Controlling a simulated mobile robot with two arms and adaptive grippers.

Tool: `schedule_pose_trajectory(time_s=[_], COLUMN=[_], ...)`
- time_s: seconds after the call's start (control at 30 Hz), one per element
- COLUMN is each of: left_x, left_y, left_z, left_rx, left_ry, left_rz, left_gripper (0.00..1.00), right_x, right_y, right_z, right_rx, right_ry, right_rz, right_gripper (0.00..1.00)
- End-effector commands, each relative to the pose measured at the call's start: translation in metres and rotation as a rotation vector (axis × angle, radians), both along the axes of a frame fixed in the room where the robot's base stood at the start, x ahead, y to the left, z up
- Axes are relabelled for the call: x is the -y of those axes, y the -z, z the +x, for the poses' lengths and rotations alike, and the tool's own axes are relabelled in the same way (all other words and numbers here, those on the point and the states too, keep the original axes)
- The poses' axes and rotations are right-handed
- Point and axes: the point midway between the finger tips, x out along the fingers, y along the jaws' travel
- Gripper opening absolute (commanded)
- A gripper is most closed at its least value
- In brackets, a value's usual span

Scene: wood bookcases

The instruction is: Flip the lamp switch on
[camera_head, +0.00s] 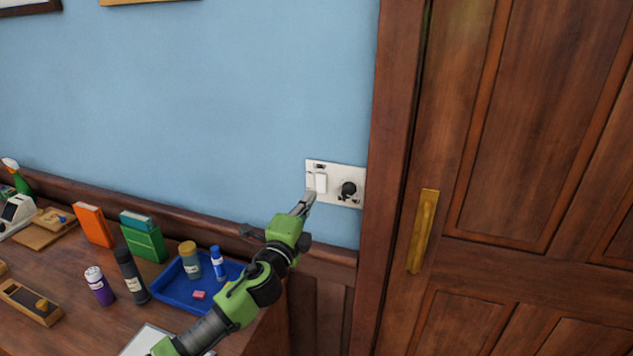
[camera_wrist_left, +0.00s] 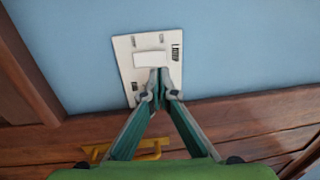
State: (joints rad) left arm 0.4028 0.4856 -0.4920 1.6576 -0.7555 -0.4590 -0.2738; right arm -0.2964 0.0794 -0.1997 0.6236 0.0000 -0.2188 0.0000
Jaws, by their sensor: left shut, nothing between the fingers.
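The white switch plate (camera_head: 331,173) is on the blue wall beside the door frame. Its lamp switch is a white rocker (camera_head: 320,183) on the left part of the plate, with a black round knob (camera_head: 348,189) to the right. My left gripper (camera_head: 308,198) is shut and empty, its tips just below the rocker. In the left wrist view the shut tips (camera_wrist_left: 159,76) overlap the plate (camera_wrist_left: 127,55) right below the rocker (camera_wrist_left: 150,59); I cannot tell whether they touch it. The knob is hidden there. My right gripper is not in view.
A wooden desk (camera_head: 75,260) at the lower left holds a blue tray (camera_head: 172,289) with bottles, and several books and containers. A wooden door (camera_head: 500,200) with a brass plate (camera_head: 423,231) stands on the right. The wall above the desk is clear.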

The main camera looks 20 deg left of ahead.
Motion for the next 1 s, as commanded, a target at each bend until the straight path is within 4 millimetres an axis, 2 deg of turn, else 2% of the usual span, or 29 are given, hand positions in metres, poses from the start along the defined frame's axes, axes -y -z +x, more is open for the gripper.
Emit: schedule_pose_trajectory(time_s=[0.2,0.4,1.0], left_x=[0.001,0.002,0.002], left_y=[-0.006,-0.006,-0.007], left_z=[0.034,0.053,0.064], left_rx=[0.001,0.000,0.001], left_ry=[-0.002,-0.001,0.000], left_rz=[-0.001,0.000,-0.002], left_gripper=[0.00,0.00,0.00], right_x=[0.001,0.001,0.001], right_y=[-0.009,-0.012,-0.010], right_z=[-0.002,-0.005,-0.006], right_rx=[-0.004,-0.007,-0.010], right_ry=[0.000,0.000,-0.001], right_rz=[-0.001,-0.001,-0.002], right_gripper=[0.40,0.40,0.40])
